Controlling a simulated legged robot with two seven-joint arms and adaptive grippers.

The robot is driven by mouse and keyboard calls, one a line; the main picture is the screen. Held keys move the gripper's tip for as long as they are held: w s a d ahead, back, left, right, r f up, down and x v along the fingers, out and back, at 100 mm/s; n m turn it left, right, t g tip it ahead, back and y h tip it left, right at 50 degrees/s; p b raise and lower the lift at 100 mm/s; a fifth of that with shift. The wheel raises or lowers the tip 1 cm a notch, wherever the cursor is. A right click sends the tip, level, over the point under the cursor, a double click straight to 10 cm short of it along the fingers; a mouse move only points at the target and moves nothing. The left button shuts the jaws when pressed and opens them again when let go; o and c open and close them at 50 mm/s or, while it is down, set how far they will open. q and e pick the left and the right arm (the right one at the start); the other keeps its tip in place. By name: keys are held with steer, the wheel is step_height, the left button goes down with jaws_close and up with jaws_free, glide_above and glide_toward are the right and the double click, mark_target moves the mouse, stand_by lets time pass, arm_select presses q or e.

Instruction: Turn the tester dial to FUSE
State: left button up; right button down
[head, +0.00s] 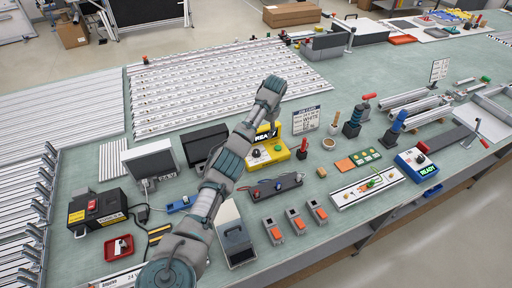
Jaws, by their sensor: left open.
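A yellow tester (276,152) stands in the middle of the bench, with a READY display at its back and a small dark dial on its front. Which one the task means by the tester is not certain. The dial's pointer and any FUSE label are too small to read. My left arm reaches up from the bottom left, partly covering the yellow tester's left side. My left gripper (270,92) is open, beyond the yellow tester and apart from its dial. My right gripper is not in view.
A job card (306,120) stands right of the yellow tester. Several grey-and-orange blocks (296,221) sit in front, with a black fixture (273,188) behind them. A black-and-yellow supply (97,215) stands at left. White rails (215,80) fill the back. Bench is crowded.

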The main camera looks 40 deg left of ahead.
arm_select(q)
steer(key=d+r+m+y+p, duration=0.15)
steer(key=d+m, duration=0.25)
steer(key=m, duration=0.5)
steer(key=m+y+p, duration=0.1)
steer(key=m, duration=0.7)
glide_toward(257, 151)
steer(key=x, duration=0.6)
steer(key=b+x, duration=0.1)
steer(key=x, duration=0.2)
steer(key=shift+a+f, duration=0.15)
steer(key=shift+a, duration=0.25)
steer(key=shift+d, duration=0.55)
steer(key=shift+c, duration=0.5)
steer(key=c, duration=0.8)
steer(key=shift+s, duration=0.1)
jaws_close()
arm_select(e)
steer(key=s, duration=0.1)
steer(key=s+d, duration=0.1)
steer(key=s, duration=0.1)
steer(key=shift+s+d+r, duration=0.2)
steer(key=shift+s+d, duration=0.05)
